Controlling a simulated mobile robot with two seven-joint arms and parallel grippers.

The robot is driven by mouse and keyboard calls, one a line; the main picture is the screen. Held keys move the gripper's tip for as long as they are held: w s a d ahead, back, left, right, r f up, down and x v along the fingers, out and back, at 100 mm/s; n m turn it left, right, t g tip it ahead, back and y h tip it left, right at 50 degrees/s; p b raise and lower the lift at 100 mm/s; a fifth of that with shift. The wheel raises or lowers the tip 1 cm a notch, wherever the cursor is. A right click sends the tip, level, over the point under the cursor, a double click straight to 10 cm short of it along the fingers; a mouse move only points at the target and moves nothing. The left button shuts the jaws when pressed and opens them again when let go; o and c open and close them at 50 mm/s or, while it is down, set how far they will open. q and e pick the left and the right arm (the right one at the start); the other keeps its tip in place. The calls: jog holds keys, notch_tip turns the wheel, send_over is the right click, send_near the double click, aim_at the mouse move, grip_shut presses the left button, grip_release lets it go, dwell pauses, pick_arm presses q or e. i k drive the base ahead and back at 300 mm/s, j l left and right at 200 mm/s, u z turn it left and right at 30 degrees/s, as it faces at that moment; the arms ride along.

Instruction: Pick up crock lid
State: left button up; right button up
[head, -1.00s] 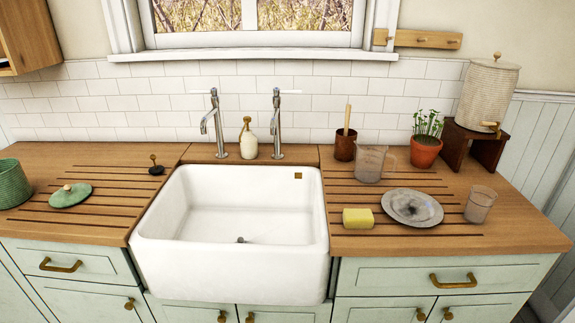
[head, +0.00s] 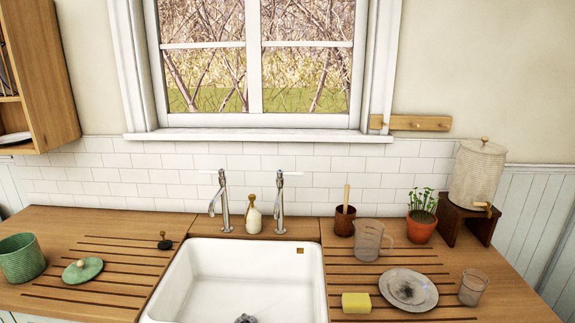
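The crock lid (head: 82,270) is a round green lid with a pale knob. It lies flat on the grooved wooden counter to the left of the sink. A ribbed green crock (head: 21,258) stands just left of it, apart from it, near the picture's left edge. Neither of my grippers shows in the head view.
The white sink (head: 240,275) fills the middle. A black stopper (head: 164,243) lies right of the lid. Right of the sink are a yellow sponge (head: 356,303), a grey plate (head: 408,289), a clear jug (head: 369,240) and a tumbler (head: 472,287). Two taps stand behind the sink.

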aim_at(83, 271)
jog(key=u, duration=1.35)
